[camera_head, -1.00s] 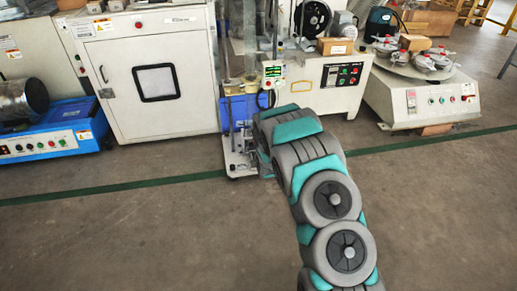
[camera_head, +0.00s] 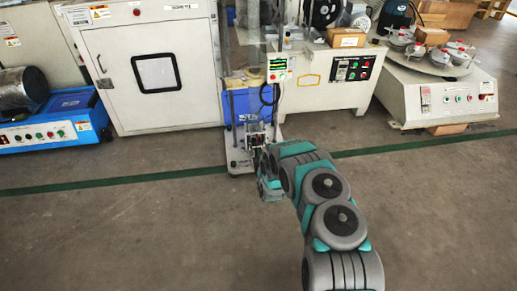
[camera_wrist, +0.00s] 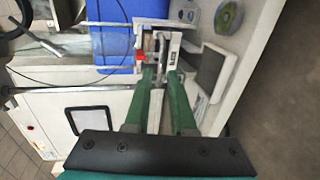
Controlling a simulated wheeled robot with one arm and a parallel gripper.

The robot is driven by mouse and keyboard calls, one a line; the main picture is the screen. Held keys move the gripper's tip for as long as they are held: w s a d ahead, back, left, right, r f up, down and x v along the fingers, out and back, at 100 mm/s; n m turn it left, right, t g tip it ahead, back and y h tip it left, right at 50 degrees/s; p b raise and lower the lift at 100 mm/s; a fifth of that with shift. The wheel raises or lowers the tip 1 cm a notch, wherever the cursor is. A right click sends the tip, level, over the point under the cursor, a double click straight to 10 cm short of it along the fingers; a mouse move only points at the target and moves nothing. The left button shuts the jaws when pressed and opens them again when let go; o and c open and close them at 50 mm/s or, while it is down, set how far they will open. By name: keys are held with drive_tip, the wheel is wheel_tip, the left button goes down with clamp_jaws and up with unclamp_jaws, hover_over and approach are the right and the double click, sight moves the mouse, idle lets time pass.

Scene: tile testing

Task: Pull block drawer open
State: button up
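The block drawer seems to be part of the small metal block fixture (camera_head: 257,133) low on the front of the tester with the blue body (camera_head: 238,107). In the wrist view the fixture (camera_wrist: 158,40) has a white frame and a small red piece on its left side. My gripper (camera_wrist: 162,75) points at it with two green fingers that stand apart, a gap showing between them. The fingertips are close to the near side of the fixture; I cannot tell whether they touch it. In the head view my arm hides the fingers.
The tester's white base plate (camera_wrist: 213,68) carries a dark pad and round parts. A white cabinet (camera_head: 112,95) stands at the left and a control box (camera_head: 345,72) at the right. Open floor (camera_head: 130,235) lies in front, crossed by a green line.

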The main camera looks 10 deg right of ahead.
drive_tip(key=x, duration=0.3)
drive_tip(key=shift+f, duration=0.15)
drive_tip(key=shift+x, duration=1.15)
clamp_jaws()
idle(0.6)
